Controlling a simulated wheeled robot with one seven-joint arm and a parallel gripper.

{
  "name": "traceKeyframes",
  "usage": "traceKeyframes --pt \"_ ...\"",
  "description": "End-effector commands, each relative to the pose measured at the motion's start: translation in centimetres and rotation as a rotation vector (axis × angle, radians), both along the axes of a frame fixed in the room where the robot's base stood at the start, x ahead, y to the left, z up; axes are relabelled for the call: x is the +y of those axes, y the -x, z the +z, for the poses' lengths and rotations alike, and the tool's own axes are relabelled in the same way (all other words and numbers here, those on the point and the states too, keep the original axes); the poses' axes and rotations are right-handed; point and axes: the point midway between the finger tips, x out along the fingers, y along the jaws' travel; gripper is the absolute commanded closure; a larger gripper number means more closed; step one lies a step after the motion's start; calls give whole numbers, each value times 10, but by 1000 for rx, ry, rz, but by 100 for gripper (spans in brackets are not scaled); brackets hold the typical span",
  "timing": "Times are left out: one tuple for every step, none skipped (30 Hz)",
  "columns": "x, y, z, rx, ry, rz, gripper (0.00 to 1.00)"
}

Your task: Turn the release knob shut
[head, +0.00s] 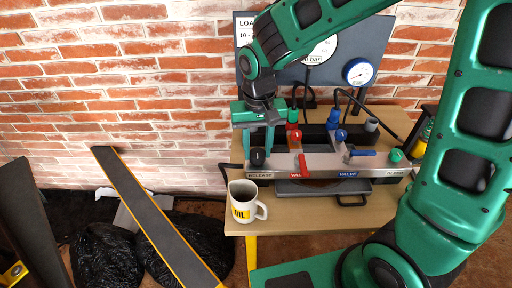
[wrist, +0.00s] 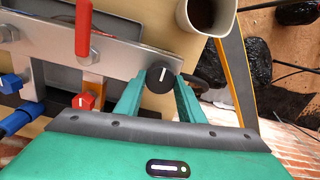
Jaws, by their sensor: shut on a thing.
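The release knob (head: 258,158) is a small black round knob at the left end of the grey metal manifold bar, above a label reading RELEASE. In the wrist view the knob (wrist: 157,79) shows a short white pointer line, nearly upright in the picture. My green gripper (head: 259,149) comes down on it from above. In the wrist view my gripper (wrist: 160,84) has one finger on each side of the knob and is shut on it. The contact faces are partly hidden.
A mug (head: 243,203) marked OIL, with dark liquid, stands on the table just in front of the knob. Red (head: 303,164) and blue (head: 361,153) lever handles and a green knob (head: 396,155) sit along the bar. A gauge board (head: 385,38) stands behind.

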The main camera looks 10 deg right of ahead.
Motion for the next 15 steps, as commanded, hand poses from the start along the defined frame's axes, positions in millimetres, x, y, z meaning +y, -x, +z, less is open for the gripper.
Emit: traceKeyframes --pt "0 -4 2 -11 -2 -8 87" --pt "0 -4 2 -10 -3 -8 87" --pt "0 -4 2 -10 -3 -9 87" --pt "0 -4 2 -10 -3 -9 87" --pt "0 -4 2 -10 -3 -8 87" --pt "0 -4 2 -10 -3 -8 87" --pt "0 -4 2 -10 -3 -8 87" --pt "0 -4 2 -10 -2 -8 87" --pt "0 -4 2 -10 -2 -8 87" --pt "0 -4 2 -10 -2 -8 87" --pt "0 -4 2 -10 -2 -7 87" --pt "0 -4 2 -9 -2 -7 55" --pt "0 -3 2 -8 -2 -7 48" --pt "0 -3 1 -7 -2 -6 46" --pt "0 -3 1 -6 -2 -6 46"
